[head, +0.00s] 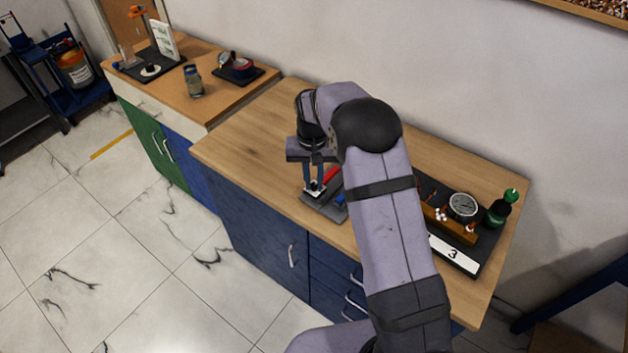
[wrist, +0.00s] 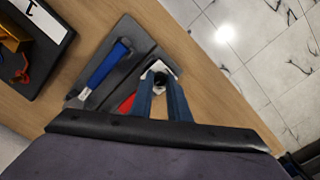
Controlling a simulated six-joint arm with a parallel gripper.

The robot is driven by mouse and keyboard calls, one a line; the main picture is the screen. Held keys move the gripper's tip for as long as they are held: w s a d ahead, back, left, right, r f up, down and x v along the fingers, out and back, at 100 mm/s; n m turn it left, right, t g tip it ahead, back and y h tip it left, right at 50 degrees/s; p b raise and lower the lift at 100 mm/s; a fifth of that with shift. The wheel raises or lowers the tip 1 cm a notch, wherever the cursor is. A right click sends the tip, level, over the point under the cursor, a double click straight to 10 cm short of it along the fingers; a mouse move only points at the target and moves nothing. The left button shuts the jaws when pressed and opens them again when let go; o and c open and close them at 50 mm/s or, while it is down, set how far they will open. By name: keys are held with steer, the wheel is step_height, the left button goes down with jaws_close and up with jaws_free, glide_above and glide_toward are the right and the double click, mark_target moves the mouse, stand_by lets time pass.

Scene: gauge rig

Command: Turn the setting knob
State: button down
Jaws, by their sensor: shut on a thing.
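The fingers hide part of the knob there. I cannot tell how far the knob is turned.
On the same board lie a blue-handled tool (wrist: 108,64) and a red-handled one (wrist: 127,103), close to my fingers. Right of my arm, a dark tray holds a round gauge (head: 463,206) and a green-and-black bottle (head: 499,209). The wooden top left of my gripper is clear.

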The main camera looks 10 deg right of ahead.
mark_target(313, 185)
steer(key=m, duration=0.6)
stand_by(0.5)
steer(key=c, duration=1.7)
jaws_free()
steer(key=shift+o, duration=0.2)
steer(key=shift+r, duration=0.1)
steer(key=shift+w+a+r+b, duration=0.1)
steer(key=shift+r+b, duration=1.25)
steer(key=shift+r, duration=2.25)
